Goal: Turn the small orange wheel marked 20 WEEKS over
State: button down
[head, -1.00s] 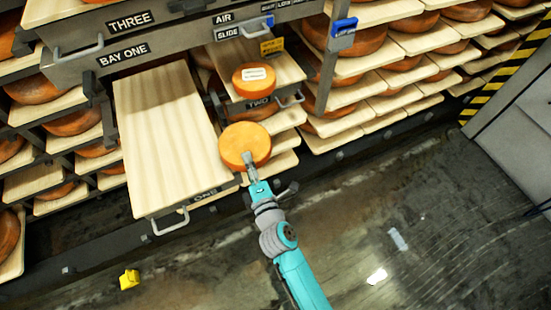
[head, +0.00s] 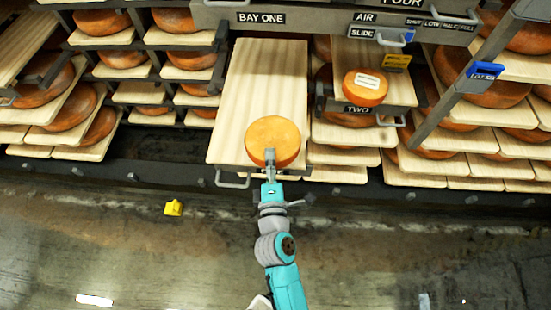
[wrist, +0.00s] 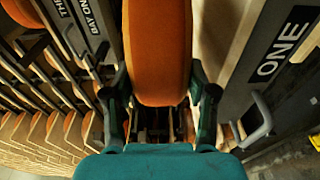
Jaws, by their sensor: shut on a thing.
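My gripper (head: 270,158) is shut on the rim of a small orange wheel (head: 273,139). The wheel's broad plain face shows in the head view, with no mark visible on it. In the wrist view the held wheel (wrist: 160,50) is seen edge-on between the two fingers (wrist: 162,105). The wheel appears in front of the near end of a long pale board (head: 262,80); I cannot tell whether it touches the board. A second small orange wheel (head: 365,92) with a white label lies on the shelf marked TWO. Its label is too small to read.
The long board has a metal handle (head: 232,182) at its front and is otherwise bare. The shelf marked TWO (head: 398,88) juts out to its right. Racks of larger wheels (head: 490,92) stand on both sides. A yellow object (head: 173,208) lies on the open floor.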

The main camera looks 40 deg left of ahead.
jog(key=shift+f, duration=1.65)
jog(key=shift+f, duration=0.3)
jog(key=shift+c, duration=1.3)
grip_release()
jog(key=v, duration=1.2)
jog(key=shift+d, duration=0.1)
